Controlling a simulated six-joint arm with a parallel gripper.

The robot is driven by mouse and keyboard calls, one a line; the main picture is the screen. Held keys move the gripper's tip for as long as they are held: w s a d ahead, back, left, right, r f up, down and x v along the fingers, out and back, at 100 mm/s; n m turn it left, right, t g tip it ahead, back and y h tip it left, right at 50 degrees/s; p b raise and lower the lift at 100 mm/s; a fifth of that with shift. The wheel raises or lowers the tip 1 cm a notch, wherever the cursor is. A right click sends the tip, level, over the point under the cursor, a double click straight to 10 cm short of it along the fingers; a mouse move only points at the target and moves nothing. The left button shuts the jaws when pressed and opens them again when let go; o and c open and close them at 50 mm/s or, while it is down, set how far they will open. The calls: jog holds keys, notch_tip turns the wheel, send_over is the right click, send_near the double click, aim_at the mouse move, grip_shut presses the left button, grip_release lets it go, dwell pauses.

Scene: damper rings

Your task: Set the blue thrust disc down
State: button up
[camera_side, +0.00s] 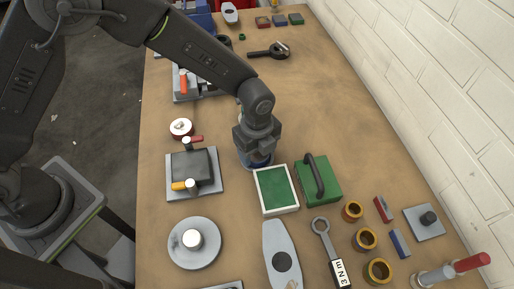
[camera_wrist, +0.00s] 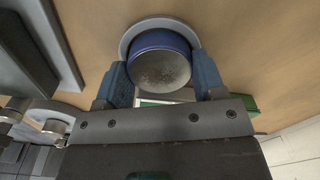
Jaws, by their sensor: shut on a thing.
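The blue thrust disc (camera_wrist: 158,60) shows between the two fingers of my gripper (camera_wrist: 162,78) in the wrist view. It has a blue rim and a worn grey face. My gripper is shut on it. A pale grey round piece (camera_wrist: 128,38) shows behind the disc, and I cannot tell whether the two touch. In the side view my gripper (camera_side: 257,150) points down, low over the bench, and a strip of the blue disc (camera_side: 258,161) shows under the fingers. Most of the disc is hidden there by the gripper.
A white-rimmed green tray (camera_side: 276,189) and a green case with a black handle (camera_side: 318,180) stand just right of my gripper. A grey plate fixture with a dark block (camera_side: 193,172) is to the left. Several bronze rings (camera_side: 365,239) lie front right.

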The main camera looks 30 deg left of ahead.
jog(key=shift+f, duration=0.15)
jog(key=o, duration=1.3)
jog(key=shift+f, duration=0.1)
notch_tip(320, 180, up, 14)
grip_shut()
dwell(0.9)
dwell(0.5)
